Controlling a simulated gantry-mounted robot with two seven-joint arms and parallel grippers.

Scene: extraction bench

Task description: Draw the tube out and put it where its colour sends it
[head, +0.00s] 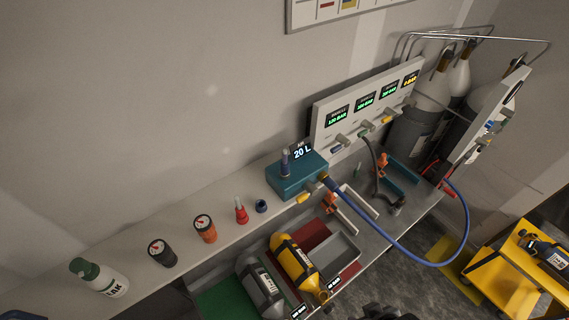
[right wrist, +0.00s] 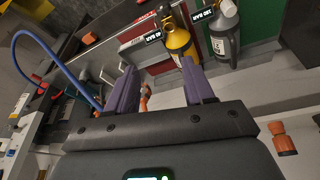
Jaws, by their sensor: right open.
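A small dark tube-like piece (head: 285,162) stands upright on the teal box (head: 290,182) with the "20 L" display; I cannot tell its colour well or how deep it sits. Below lie a green tray area (head: 215,300) and a red tray area (head: 312,232). A grey cylinder (head: 262,288) and a yellow cylinder (head: 297,262) lie there. They also show in the right wrist view, yellow (right wrist: 178,40) and grey (right wrist: 224,35). My right gripper (right wrist: 158,90) is open, its purple fingers apart with nothing gripped. My left gripper is not in view.
A blue hose (head: 468,215) loops from the teal box over the bench's right end. Two gauges, black (head: 162,253) and orange (head: 205,229), a red piece (head: 241,212) and a bottle (head: 98,278) stand along the shelf. A yellow cart (head: 515,265) stands at right.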

